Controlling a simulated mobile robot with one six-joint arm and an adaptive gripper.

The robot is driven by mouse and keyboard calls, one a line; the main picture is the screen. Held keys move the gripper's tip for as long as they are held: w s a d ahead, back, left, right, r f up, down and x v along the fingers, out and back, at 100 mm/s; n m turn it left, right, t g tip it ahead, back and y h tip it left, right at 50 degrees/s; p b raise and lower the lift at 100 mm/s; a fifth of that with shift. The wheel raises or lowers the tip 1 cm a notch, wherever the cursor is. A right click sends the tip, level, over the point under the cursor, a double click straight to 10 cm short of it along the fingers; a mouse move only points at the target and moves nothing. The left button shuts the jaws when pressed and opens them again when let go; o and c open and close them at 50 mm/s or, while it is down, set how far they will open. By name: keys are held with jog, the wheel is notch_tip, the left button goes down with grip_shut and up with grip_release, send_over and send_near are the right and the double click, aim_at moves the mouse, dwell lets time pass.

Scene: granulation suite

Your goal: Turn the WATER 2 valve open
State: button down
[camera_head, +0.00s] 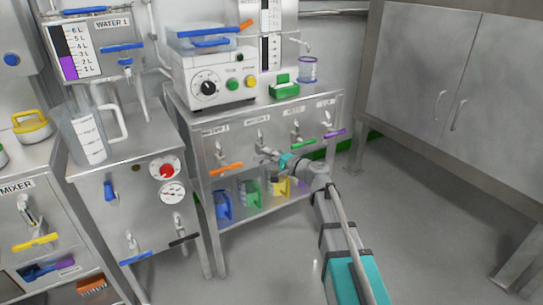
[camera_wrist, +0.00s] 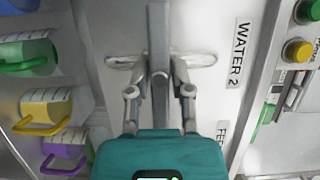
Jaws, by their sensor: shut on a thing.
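The WATER 2 label (camera_wrist: 240,52) shows in the wrist view on a pale panel. Beside it a grey bar, the WATER 2 valve handle (camera_wrist: 157,28), crosses in front of a chrome valve pipe (camera_wrist: 200,60). My gripper (camera_wrist: 160,92) has one finger on each side of this bar and is shut on it. In the head view my gripper (camera_head: 270,154) is at the second valve from the left on the steel bench front. The gripper hides most of that valve there, so its exact angle is hard to tell.
An orange-handled valve (camera_head: 226,168) is close on the left; green-handled (camera_head: 301,143) and purple-handled (camera_head: 335,133) valves are on the right. Blue (camera_head: 222,205), green (camera_head: 250,193) and yellow (camera_head: 280,187) jugs stand below. The floor at right is clear before a steel cabinet (camera_head: 410,60).

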jog(key=shift+a+n+h+p, duration=0.3)
jog(key=shift+n+p, duration=0.1)
jog(key=shift+n, duration=0.3)
dwell(0.3)
dwell(1.2)
jog(key=c, duration=0.5)
grip_release()
jog(key=shift+d, duration=0.1)
jog(key=shift+c, duration=0.2)
